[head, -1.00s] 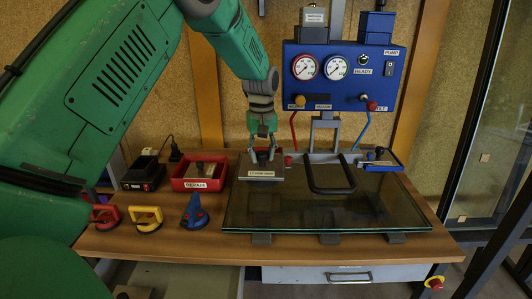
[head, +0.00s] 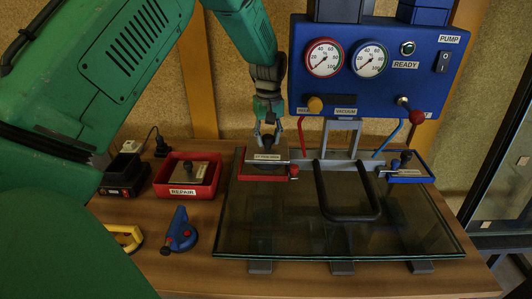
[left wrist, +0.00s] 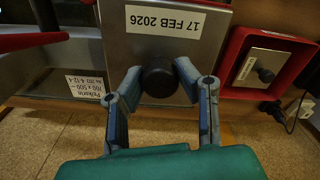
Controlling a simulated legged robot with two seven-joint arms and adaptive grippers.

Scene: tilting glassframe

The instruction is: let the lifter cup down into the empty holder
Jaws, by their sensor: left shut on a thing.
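My left gripper (head: 268,138) is shut on the black knob of a grey metal plate labelled 17 FEB 2026 (head: 268,155). The left wrist view shows the two fingers on either side of the knob (left wrist: 158,77), with the plate (left wrist: 180,40) beyond it. The plate is over the red holder (head: 255,178) at the back left of the glass; I cannot tell whether it touches. I see no thing plainly marked as a lifter cup. Cup-like hand lifters, one blue (head: 179,232) and one yellow (head: 124,238), stand on the table, untouched. My right gripper is not in view.
A red REPAIR tray (head: 182,193) holds a similar plate. A blue holder (head: 408,179) with a plate is at the back right. The blue gauge panel (head: 375,65) rises behind.

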